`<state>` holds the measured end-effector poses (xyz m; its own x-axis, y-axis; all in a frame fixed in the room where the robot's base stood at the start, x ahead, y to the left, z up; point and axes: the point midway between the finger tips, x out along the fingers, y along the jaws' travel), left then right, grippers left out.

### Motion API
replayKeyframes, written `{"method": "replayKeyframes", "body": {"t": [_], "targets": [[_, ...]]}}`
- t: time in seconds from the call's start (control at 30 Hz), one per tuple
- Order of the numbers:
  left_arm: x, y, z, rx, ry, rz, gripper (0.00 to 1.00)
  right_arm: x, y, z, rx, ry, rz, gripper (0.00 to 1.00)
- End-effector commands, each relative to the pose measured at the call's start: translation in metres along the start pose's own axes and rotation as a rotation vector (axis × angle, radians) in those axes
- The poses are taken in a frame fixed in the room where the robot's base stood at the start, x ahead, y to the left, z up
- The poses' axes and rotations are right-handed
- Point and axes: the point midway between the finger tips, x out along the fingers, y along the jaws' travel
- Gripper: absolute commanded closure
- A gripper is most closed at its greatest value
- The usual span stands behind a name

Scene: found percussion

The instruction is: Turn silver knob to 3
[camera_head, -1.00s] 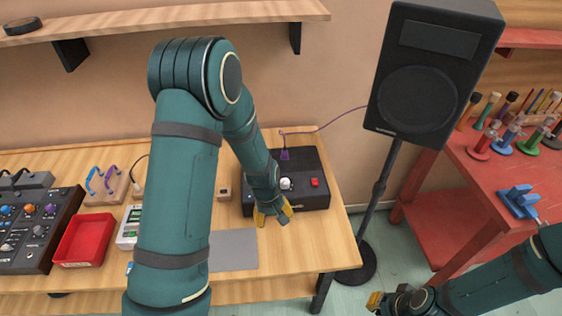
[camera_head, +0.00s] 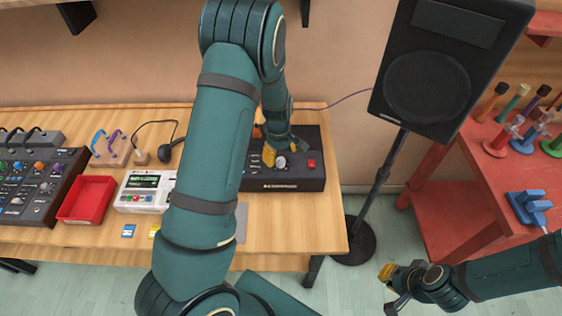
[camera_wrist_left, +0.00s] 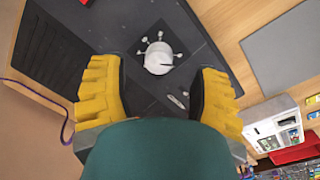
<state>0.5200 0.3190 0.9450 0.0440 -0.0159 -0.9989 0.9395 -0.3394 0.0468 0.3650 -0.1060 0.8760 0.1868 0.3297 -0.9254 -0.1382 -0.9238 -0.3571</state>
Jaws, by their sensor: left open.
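The silver knob (camera_head: 281,162) sits on the black box (camera_head: 285,185) on the wooden table. In the left wrist view, the knob (camera_wrist_left: 158,58) is round and pale, with a dark pointer line and several small marks around it, too small to read. My left gripper (camera_head: 282,152) is low over the box at the knob. In its wrist view my left gripper (camera_wrist_left: 160,76) is open, with one yellow finger on each side of the knob and gaps between. My right gripper (camera_head: 391,287) is beyond the table's right edge, away from the knob; its opening is unclear.
A red button (camera_head: 311,163) is right of the knob. A red tray (camera_head: 86,199), a white device (camera_head: 146,190) and a black mixer (camera_head: 38,187) stand left. A speaker (camera_head: 428,88) and red table (camera_head: 445,210) are right.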

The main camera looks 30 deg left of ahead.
Motion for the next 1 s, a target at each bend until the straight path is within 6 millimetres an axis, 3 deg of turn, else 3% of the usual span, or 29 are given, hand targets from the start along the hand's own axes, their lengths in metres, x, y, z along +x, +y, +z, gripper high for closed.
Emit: {"method": "replayKeyframes", "body": {"t": [0.23, 0.63, 0.67, 0.8, 0.83, 1.0], "targets": [[0.031, 0.0, 0.0, 0.001, -0.001, -0.001, 0.37, 0.003, 0.001, 0.0, 0.0, 0.0, 0.001, 1.0], [0.036, 0.0, 0.0, 0.001, 0.0, 0.001, 0.37, 0.004, 0.001, 0.0, 0.0, 0.0, 0.001, 1.0], [0.036, 0.0, 0.0, 0.001, 0.0, 0.001, 0.42, 0.004, 0.001, 0.0, 0.0, 0.0, 0.001, 1.0], [0.036, 0.0, 0.0, 0.001, 0.0, 0.001, 0.92, 0.004, 0.001, 0.0, 0.0, 0.0, 0.001, 1.0], [0.036, 0.0, 0.0, 0.001, 0.0, 0.001, 1.0, 0.004, 0.001, 0.0, 0.0, 0.0, 0.001, 1.0], [0.036, 0.0, 0.0, 0.003, 0.0, 0.0, 1.0, 0.004, 0.001, 0.001, 0.0, 0.0, 0.001, 1.0]]}}
